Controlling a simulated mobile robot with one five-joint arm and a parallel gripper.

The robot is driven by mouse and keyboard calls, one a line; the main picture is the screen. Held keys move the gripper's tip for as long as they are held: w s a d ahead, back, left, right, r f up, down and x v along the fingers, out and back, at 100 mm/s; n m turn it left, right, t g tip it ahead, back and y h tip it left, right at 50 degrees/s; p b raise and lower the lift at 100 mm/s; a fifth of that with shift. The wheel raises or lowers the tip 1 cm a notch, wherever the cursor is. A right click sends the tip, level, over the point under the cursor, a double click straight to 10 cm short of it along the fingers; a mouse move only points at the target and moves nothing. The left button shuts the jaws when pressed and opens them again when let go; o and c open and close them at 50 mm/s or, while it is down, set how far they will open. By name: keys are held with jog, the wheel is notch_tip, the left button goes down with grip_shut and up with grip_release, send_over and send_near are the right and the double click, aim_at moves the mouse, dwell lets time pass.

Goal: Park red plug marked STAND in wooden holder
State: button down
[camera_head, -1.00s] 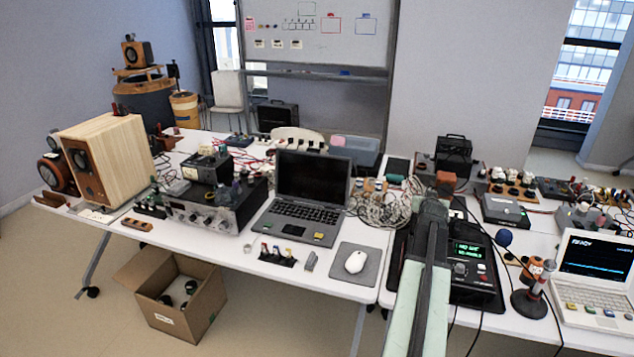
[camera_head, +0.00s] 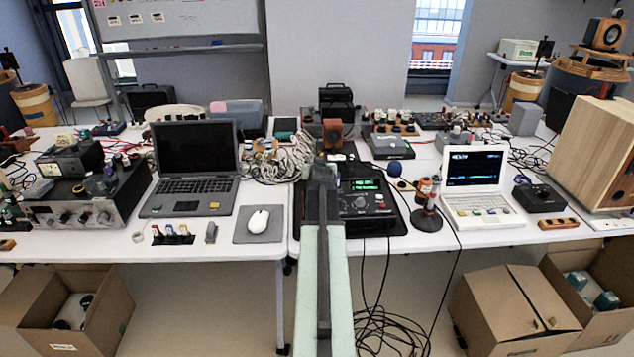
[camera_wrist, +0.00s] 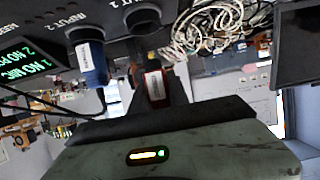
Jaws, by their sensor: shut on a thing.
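In the wrist view, a red plug (camera_wrist: 155,84) with a pale label sits between the dark jaws of my gripper (camera_wrist: 159,92). My gripper is shut on it; the label's wording is too small to read. The plug lines up with the socket marked INPUT 1 (camera_wrist: 141,20); I cannot tell whether it touches it. A blue plug (camera_wrist: 91,62) with a white label is beside it at INPUT 2. In the head view, my arm hides the jaws and the red plug. A wooden strip (camera_head: 557,223) lies at the right front; I cannot tell whether it is the holder.
The black device (camera_head: 362,205) with a green-lettered screen stands beside my arm. Cables hang below the table edge. A mouse mat (camera_head: 258,238) lies left of my arm.

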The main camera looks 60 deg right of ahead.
notch_tip(320, 180, down, 5)
jog(key=b, duration=0.4)
jog(key=shift+r, duration=0.15)
jog(key=shift+r+p, duration=0.3)
jog(key=shift+f, duration=0.2)
jog(key=c, duration=1.3)
grip_release()
jog(key=shift+o, duration=0.2)
jog(key=shift+a, duration=0.1)
jog(key=p+v, duration=0.1)
jog(key=v, duration=0.3)
jog(key=p+v, duration=0.2)
jog(key=v, duration=0.1)
jog(key=shift+s+a+r, duration=0.15)
jog(key=shift+s+r, duration=0.15)
jog(key=shift+r, duration=0.1)
jog(key=shift+f, duration=0.1)
